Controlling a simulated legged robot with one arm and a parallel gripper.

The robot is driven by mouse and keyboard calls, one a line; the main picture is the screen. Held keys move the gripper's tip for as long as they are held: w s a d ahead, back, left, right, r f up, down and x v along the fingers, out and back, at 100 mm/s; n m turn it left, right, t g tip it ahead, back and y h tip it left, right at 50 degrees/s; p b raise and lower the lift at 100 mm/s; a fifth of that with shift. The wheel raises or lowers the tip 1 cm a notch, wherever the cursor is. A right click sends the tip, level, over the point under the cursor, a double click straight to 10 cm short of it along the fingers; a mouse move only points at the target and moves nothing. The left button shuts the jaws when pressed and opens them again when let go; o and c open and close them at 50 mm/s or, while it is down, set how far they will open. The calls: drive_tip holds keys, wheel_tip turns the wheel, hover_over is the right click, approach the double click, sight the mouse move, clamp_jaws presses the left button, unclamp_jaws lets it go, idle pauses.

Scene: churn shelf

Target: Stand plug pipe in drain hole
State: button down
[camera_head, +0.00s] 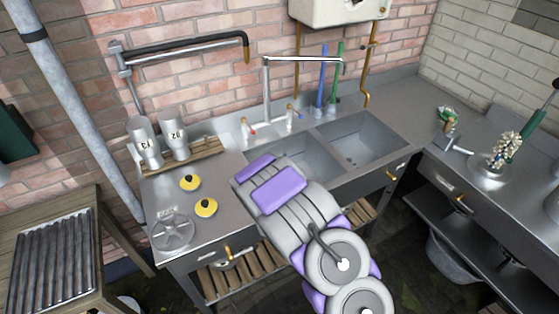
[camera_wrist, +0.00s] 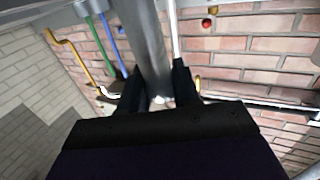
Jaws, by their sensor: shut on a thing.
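A grey metal pipe (camera_wrist: 148,45), which I take to be the plug pipe, runs from the top of the wrist view down between the two dark fingers of my gripper (camera_wrist: 158,88). My gripper is shut on it. In the head view my arm covers the gripper, and I cannot make out the pipe there. The sink has a left basin (camera_head: 283,150), partly hidden behind my arm, and a right basin (camera_head: 362,137) in plain view. Small dark marks show on the right basin's floor; I cannot tell the drain hole for sure.
A tap (camera_head: 266,92) stands behind the basins, with a blue handle (camera_head: 321,80) and a green handle (camera_head: 338,72) beside it. Metal jugs (camera_head: 172,138) and yellow-topped items (camera_head: 190,183) are on the left counter. A brush (camera_head: 508,145) stands on the right counter.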

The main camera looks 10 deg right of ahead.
drive_tip(key=c, duration=1.2)
unclamp_jaws()
drive_tip(key=shift+f, duration=0.1)
drive_tip(key=o, duration=0.5)
drive_tip(key=shift+d, duration=0.3)
drive_tip(key=shift+c, duration=0.2)
drive_tip(key=shift+s+a, duration=0.1)
drive_tip(key=s+a+p, duration=0.2)
drive_tip(key=s+p, duration=0.8)
drive_tip(key=s, duration=0.7)
drive_tip(key=shift+p, duration=0.35)
